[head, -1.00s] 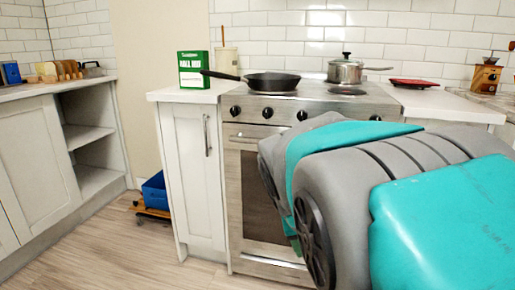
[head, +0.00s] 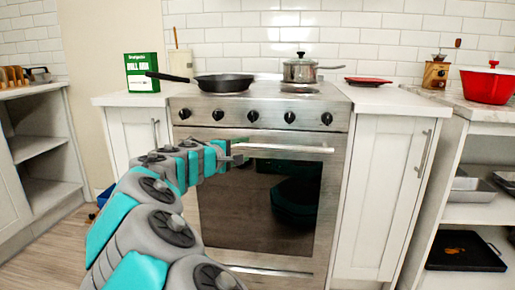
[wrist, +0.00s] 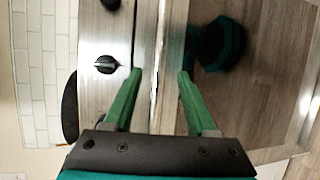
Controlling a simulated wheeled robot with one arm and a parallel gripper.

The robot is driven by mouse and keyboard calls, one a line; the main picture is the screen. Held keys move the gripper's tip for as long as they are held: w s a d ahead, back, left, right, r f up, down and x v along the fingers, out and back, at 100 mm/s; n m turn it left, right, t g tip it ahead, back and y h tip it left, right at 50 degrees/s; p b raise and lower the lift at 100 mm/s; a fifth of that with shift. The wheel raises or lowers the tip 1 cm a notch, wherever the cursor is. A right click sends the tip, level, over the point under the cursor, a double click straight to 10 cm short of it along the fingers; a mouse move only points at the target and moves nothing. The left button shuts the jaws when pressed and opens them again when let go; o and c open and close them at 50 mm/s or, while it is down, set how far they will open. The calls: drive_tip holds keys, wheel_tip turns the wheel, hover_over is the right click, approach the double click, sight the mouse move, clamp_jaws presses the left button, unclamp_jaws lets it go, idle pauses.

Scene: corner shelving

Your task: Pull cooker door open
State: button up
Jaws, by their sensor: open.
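The cooker (head: 258,108) has a steel front with a row of black knobs. Its door (head: 245,215) has a dark glass window and looks shut. The door handle (head: 290,149) is a light horizontal bar near the top of the door. My gripper (head: 238,154) is at the left part of the handle. In the wrist view my gripper (wrist: 160,72) is open, its two green fingers on either side of the handle (wrist: 148,45), which runs upright there. I cannot tell whether either finger touches the bar.
A frying pan (head: 224,83) and a steel pot (head: 300,70) stand on the hob. A green box (head: 142,73) is on the left counter. Cabinets flank the cooker, and open shelves (head: 470,213) stand at right. Wooden floor (head: 45,250) shows at lower left.

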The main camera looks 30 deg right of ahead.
sight(254, 147)
drive_tip(key=x, duration=0.7)
drive_tip(key=shift+d, duration=0.2)
drive_tip(key=shift+c, duration=0.4)
drive_tip(key=shift+f, duration=0.1)
clamp_jaws()
idle(0.7)
